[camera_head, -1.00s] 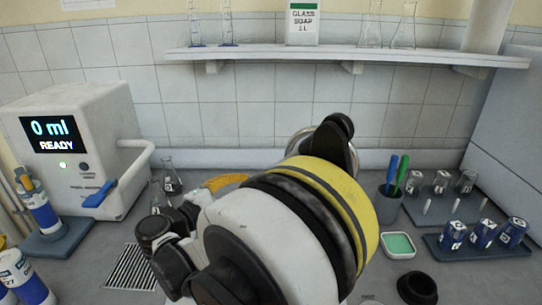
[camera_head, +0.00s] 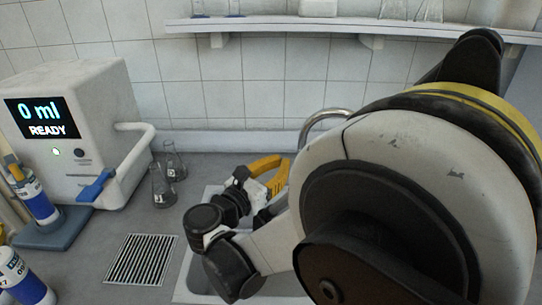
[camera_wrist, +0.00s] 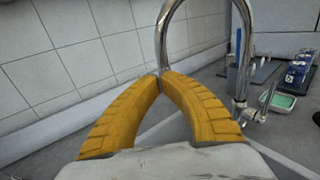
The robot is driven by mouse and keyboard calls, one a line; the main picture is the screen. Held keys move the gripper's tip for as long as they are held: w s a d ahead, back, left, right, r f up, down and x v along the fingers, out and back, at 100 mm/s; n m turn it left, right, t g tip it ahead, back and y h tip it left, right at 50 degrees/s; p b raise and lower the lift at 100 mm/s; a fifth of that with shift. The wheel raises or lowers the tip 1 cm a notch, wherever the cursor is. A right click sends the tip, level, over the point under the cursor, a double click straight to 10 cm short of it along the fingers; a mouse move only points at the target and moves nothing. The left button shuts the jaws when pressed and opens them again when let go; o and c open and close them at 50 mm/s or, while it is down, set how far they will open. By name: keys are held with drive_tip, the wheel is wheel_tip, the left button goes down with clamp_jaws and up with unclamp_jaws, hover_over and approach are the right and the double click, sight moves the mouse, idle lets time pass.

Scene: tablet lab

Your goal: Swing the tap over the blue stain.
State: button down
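The tap's chrome gooseneck (camera_head: 325,115) rises behind my arm in the head view. In the wrist view the tap (camera_wrist: 202,5) arches above my gripper, its spout coming down right at the fingertips. My gripper (camera_wrist: 162,77) has yellow fingers whose tips meet; I cannot tell whether they touch the spout or are in front of it. In the head view my gripper (camera_head: 283,166) is just left of the tap. The sink (camera_head: 187,287) shows as a pale rim below my arm, which covers most of it. No blue stain is visible.
A white dispenser (camera_head: 75,135) reading 0 ml stands at the left, with bottles in front. Flasks (camera_head: 163,190) stand near the wall, and a drain grate (camera_head: 140,260) lies left of the sink.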

drive_tip(key=b+x, duration=0.1)
drive_tip(key=x, duration=0.5)
drive_tip(key=shift+w, duration=0.2)
drive_tip(key=shift+d, duration=0.1)
drive_tip(key=shift+w+d, duration=0.15)
drive_tip(key=shift+w, duration=0.35)
drive_tip(key=shift+w+d, duration=0.15)
drive_tip(key=shift+w, duration=0.35)
